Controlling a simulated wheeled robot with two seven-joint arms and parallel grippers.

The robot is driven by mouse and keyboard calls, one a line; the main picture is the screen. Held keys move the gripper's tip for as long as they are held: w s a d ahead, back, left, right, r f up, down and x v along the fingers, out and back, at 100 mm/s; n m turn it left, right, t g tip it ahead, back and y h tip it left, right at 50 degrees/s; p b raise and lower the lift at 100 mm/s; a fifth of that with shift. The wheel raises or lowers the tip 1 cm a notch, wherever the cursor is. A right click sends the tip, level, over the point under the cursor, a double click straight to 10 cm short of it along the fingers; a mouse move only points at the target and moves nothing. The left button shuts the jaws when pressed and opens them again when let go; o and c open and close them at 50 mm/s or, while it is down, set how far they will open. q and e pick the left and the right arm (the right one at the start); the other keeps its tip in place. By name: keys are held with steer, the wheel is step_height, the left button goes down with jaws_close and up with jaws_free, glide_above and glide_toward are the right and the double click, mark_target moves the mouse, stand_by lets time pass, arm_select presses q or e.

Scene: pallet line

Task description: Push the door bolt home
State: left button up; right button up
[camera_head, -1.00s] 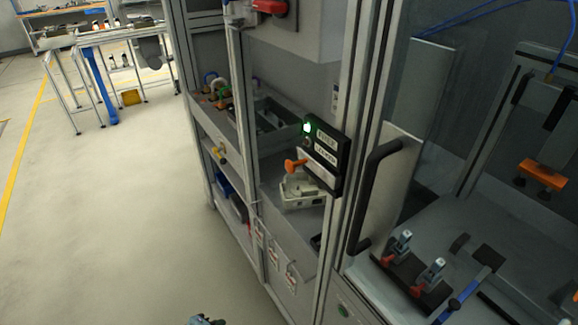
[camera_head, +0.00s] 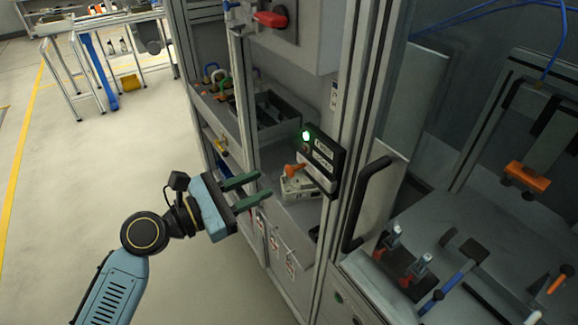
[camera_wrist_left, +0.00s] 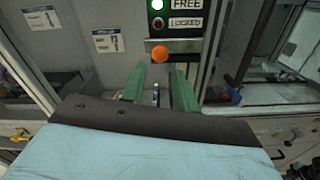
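The door bolt has an orange knob (camera_head: 293,170) and sits below a dark FREE/LOCKED panel (camera_head: 326,150) on the cabinet frame. The panel's green lamp (camera_head: 306,135) is lit, beside the word FREE. In the left wrist view the orange knob (camera_wrist_left: 159,54) lies just beyond and between my fingertips, under the LOCKED label. My left gripper (camera_head: 264,188) is open, with two green fingers pointing at the knob; it is short of the knob and apart from it. My right gripper is not in view.
A black door handle (camera_head: 368,205) stands upright right of the panel. Behind the clear door are red-tipped clamps (camera_head: 419,270) and an orange block (camera_head: 527,176). A red switch handle (camera_head: 270,19) is above. Open floor lies to the left.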

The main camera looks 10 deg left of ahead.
mark_target(288, 172)
arm_select(q)
steer(key=p+x, duration=0.1)
steer(key=x, duration=0.7)
jaws_close()
